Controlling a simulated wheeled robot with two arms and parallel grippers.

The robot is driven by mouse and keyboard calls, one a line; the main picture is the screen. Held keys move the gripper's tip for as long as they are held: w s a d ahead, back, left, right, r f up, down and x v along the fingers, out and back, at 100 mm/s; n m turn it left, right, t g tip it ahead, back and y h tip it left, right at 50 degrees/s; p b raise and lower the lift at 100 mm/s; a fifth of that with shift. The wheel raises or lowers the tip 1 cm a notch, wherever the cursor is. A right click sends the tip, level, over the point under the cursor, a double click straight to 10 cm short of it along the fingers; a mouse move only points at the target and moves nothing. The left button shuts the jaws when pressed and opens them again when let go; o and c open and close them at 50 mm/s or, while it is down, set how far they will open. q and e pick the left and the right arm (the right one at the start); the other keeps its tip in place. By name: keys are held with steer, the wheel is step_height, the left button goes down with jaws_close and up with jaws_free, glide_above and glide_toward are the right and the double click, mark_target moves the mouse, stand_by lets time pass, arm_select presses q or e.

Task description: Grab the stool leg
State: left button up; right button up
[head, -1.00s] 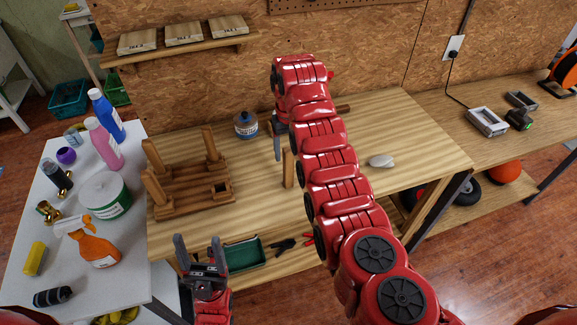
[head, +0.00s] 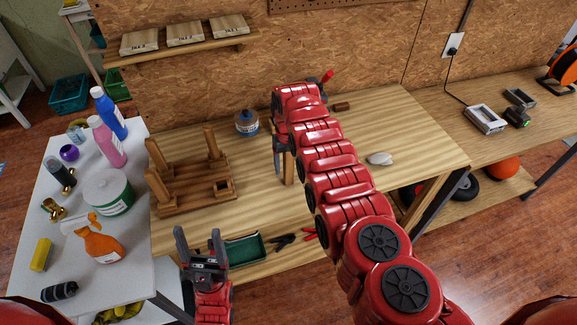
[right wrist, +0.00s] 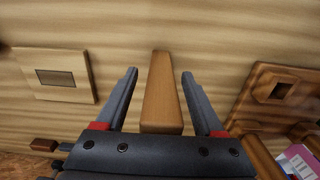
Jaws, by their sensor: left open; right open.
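My right gripper (right wrist: 161,73) is open, with one finger on each side of the leg (right wrist: 162,98) in the right wrist view. Gaps show between leg and both fingers. In the head view only one finger beside the leg shows clearly. The upturned stool (head: 190,188) with upright legs lies to the left, apart from the gripper; its edge also shows in the right wrist view (right wrist: 262,88). My left gripper (head: 200,246) is open and empty near the bench's front edge.
A green tray (head: 245,250), black pliers and a red-handled tool lie at the front. A small brown block (head: 342,106) lies near the wall. Bottles crowd the left white table (head: 140,240).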

jaws_close()
steer(key=shift+r, duration=0.2)
stand_by(0.4)
